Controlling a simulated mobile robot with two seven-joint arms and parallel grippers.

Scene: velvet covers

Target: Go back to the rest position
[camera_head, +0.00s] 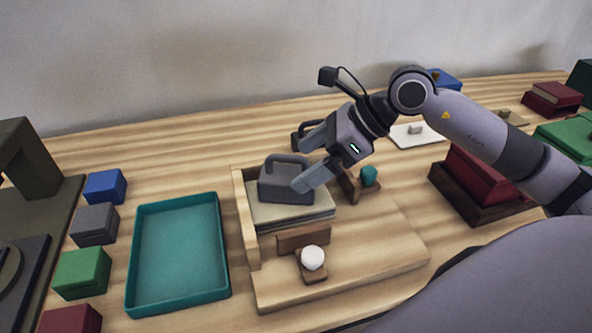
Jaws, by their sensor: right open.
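My right gripper (306,162) comes in from the right, open, with its fingers pointing left. Its near fingertip overlaps the right side of a grey weight with a handle (283,185) in the picture; I cannot tell whether they touch. The weight sits upright on a stack of pale sheets (295,217) in a wooden corner jig (345,280). The far fingertip is partly hidden beside a dark piece. My left gripper is out of view.
An empty teal tray (180,255) lies left of the jig. Blue (105,186), grey (95,224), green (82,272) and red (70,320) blocks line its left. A white knob (312,258) stands at the jig's front. A red block in a dark tray (480,205) is right.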

